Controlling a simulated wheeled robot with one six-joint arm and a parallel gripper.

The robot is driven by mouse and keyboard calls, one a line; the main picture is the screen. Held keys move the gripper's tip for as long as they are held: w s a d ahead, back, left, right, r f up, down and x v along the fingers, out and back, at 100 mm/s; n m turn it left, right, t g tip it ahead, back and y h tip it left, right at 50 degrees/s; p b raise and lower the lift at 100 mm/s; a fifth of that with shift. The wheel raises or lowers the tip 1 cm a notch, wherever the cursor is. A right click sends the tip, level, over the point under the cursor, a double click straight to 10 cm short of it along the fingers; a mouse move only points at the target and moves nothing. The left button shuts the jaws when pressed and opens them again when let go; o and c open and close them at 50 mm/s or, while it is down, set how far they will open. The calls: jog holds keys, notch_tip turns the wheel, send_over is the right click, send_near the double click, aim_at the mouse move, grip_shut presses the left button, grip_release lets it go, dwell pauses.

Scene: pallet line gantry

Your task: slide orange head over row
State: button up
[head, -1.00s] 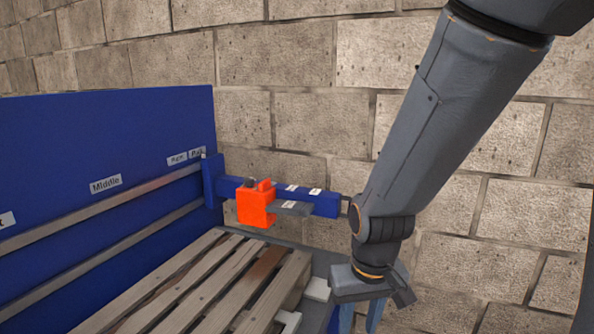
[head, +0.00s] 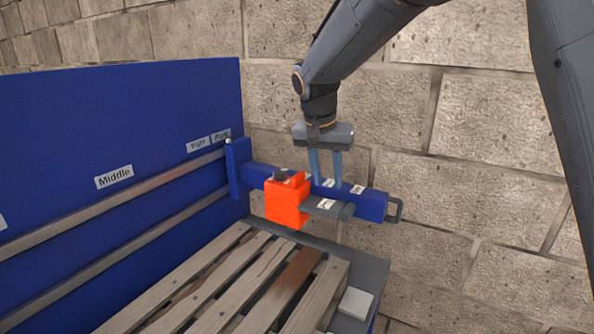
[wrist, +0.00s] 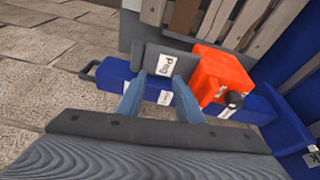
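The orange head (head: 287,203) sits on a blue beam (head: 371,205) that juts from the blue panel at its right end. A grey plate (head: 331,209) with a white label extends from the head along the beam. My gripper (head: 325,183) is open, with its two blue fingers pointing down over the beam, right of the head. In the wrist view the fingers (wrist: 158,92) are apart near the grey plate (wrist: 160,64), and the orange head (wrist: 220,76) is to their right. I cannot tell whether the fingers touch anything. The slatted pallet (head: 250,280) lies below.
The blue panel (head: 110,120) carries two horizontal rails (head: 110,194) and labels, one reading "Middle" (head: 114,176). A handle (head: 395,208) is at the beam's free end. A brick wall (head: 470,130) stands behind. Space right of the beam is free.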

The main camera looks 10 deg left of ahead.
jog(key=m+t, duration=0.1)
send_near(298, 174)
jog(key=f, duration=0.1)
jog(key=shift+p+x, duration=1.5)
jog(key=shift+x, duration=2.5)
grip_shut()
